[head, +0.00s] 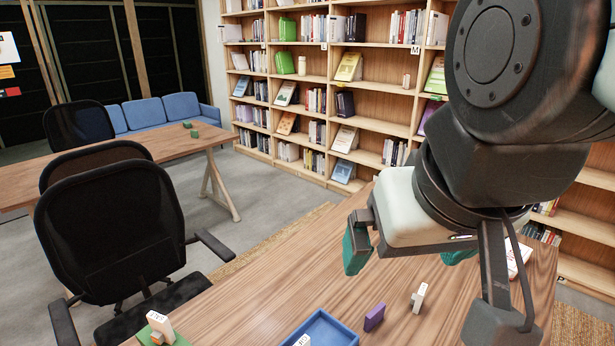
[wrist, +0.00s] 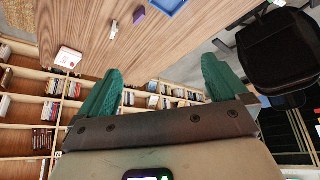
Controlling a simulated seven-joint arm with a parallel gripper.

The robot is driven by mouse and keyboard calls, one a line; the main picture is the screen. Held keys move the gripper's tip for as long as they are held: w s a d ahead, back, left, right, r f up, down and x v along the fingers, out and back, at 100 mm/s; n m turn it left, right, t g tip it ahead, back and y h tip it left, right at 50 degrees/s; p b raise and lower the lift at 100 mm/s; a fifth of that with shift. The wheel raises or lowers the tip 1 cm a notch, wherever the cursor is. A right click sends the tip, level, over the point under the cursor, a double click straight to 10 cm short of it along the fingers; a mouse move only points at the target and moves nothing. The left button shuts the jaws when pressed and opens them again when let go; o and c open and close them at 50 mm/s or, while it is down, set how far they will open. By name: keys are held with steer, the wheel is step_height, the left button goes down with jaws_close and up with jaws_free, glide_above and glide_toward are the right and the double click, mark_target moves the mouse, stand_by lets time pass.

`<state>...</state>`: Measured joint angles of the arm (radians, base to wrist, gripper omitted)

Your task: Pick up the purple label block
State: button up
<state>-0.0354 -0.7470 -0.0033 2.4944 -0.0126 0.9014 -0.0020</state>
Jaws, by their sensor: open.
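The purple label block (head: 374,317) stands upright on the near wooden table, just right of a blue tray (head: 322,329). In the wrist view the purple block (wrist: 138,16) is near the top edge, beside the tray (wrist: 166,5). My gripper (head: 407,262) is above the table, behind and above the purple block and apart from it. Its two teal fingers are spread with nothing between them; the open gripper also shows in the wrist view (wrist: 162,66).
A white labelled block (head: 419,297) stands just right of the purple one. Another white block (head: 302,341) is at the tray, partly cut off. A white block (head: 159,325) with green pieces is at left. A white box (wrist: 68,58) is near the table edge. Chairs (head: 110,225) stand left.

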steer(key=w+d+f+m+g+y, duration=0.1)
steer(key=w+f+m+g+y, duration=0.2)
steer(key=w+f+m+y, duration=0.35)
steer(key=w+d+f+m+g+y, duration=0.25)
steer(key=w+f, duration=0.45)
steer(key=f, duration=0.5)
steer(key=m+t+y, duration=0.2)
steer(key=m+t, duration=1.2)
steer(key=m, duration=0.6)
glide_toward(378, 312)
steer(key=shift+w+a+f, duration=0.15)
steer(key=shift+w+f, duration=0.05)
steer(key=x, duration=1)
steer(key=shift+w, duration=0.15)
steer(key=c, duration=1.1)
